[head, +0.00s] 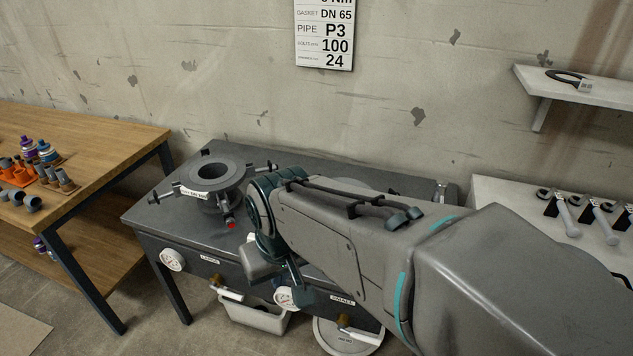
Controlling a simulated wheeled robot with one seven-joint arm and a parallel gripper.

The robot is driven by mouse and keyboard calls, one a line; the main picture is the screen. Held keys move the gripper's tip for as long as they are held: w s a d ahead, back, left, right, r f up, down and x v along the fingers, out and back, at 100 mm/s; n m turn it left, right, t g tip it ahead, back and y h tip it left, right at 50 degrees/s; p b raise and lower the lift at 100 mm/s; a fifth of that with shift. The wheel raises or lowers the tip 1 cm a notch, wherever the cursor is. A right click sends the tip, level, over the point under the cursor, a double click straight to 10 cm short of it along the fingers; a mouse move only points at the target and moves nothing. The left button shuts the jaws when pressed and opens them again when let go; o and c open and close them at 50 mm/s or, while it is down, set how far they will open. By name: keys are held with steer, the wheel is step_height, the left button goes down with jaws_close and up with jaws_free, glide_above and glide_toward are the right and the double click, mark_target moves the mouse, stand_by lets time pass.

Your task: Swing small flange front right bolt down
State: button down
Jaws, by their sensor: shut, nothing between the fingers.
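The small flange stands on the right part of the dark workbench (160,208) and is almost wholly hidden behind my arm. Only a thin grey edge, perhaps its rim, shows above the arm. Its front right bolt cannot be seen. The SMALL label (342,299) is on the bench front below. My gripper is not clearly visible; my arm's own links cover the place. The large flange (213,173) stands at the left of the bench, with several bolts swung outward around it and a red-tipped one at its front.
Gauges (172,260) and brass valves stick out from the bench front. A bin (255,318) and a round-lidded container (348,338) stand below. A wooden table (90,140) with small parts is at left. Wrenches (566,215) lie on a white surface at right.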

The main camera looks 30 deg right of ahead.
steer(key=w+d+f+m+g+h, duration=0.1)
steer(key=w+d+m+g+h, duration=0.4)
steer(key=w+d+m, duration=1.1)
steer(key=w+d+g, duration=0.2)
steer(key=w+d, duration=0.4)
steer(key=w, duration=0.3)
steer(key=shift+d+m+g+h, duration=0.3)
steer(key=shift+d, duration=0.1)
steer(key=shift+f, duration=0.2)
steer(key=p+x, duration=0.1)
steer(key=x, duration=0.8)
steer(key=shift+s+d, duration=0.1)
steer(key=shift+s, duration=0.05)
steer(key=s, duration=0.3)
steer(key=shift+d+f, duration=0.2)
steer(key=shift+d, duration=0.15)
steer(key=shift+s+d+p, duration=0.15)
steer(key=shift+s+p, duration=0.15)
steer(key=shift+s, duration=0.2)
